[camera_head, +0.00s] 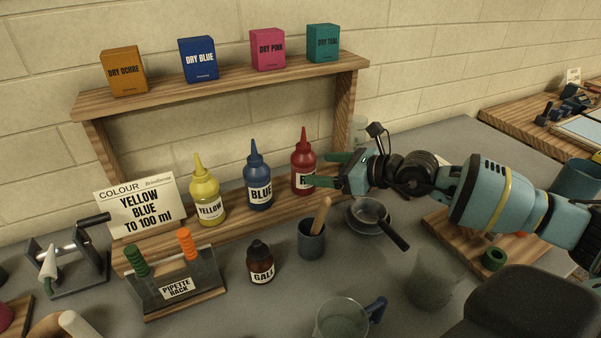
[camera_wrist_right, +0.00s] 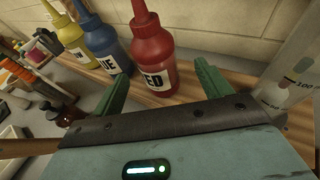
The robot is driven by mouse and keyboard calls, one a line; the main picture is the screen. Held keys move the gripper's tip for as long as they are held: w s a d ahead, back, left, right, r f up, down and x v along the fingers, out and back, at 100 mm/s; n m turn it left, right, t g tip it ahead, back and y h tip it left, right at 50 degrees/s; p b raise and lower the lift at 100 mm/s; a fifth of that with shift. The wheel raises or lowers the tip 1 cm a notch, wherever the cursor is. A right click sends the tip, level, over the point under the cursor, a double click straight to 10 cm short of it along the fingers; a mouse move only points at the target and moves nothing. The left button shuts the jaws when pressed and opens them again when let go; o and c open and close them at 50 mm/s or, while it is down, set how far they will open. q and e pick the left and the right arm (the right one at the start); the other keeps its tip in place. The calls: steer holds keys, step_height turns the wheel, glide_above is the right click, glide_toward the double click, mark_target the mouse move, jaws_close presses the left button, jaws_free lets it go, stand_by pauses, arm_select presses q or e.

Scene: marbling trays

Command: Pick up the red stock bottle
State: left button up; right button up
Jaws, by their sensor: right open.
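The red stock bottle (camera_head: 303,163) stands upright on the lower wooden shelf, right of the blue bottle (camera_head: 257,180) and the yellow bottle (camera_head: 206,198). My right gripper (camera_head: 322,169) is open at the red bottle, coming in from the right. In the right wrist view the red bottle (camera_wrist_right: 153,52) stands between and just beyond the two green fingers (camera_wrist_right: 163,88); I cannot tell whether either finger touches it. A finger covers part of its label in the head view. My left gripper is not in view.
A colour card (camera_head: 141,207) leans at the left of the shelf. A brown GALL bottle (camera_head: 260,263), a grey cup (camera_head: 312,240) with a wooden handle in it and a small pan (camera_head: 369,211) stand in front. Dry pigment boxes (camera_head: 268,49) line the upper shelf (camera_head: 230,83).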

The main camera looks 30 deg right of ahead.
mark_target(297, 166)
steer(key=shift+x, duration=1.3)
steer(key=shift+w+a+r, duration=0.15)
steer(key=shift+w+a, duration=0.1)
steer(key=shift+a, duration=0.05)
steer(key=x, duration=0.4)
steer(key=shift+w+a+p, duration=0.15)
steer(key=shift+a+p, duration=0.05)
steer(key=shift+p, duration=0.1)
steer(key=c, duration=0.8)
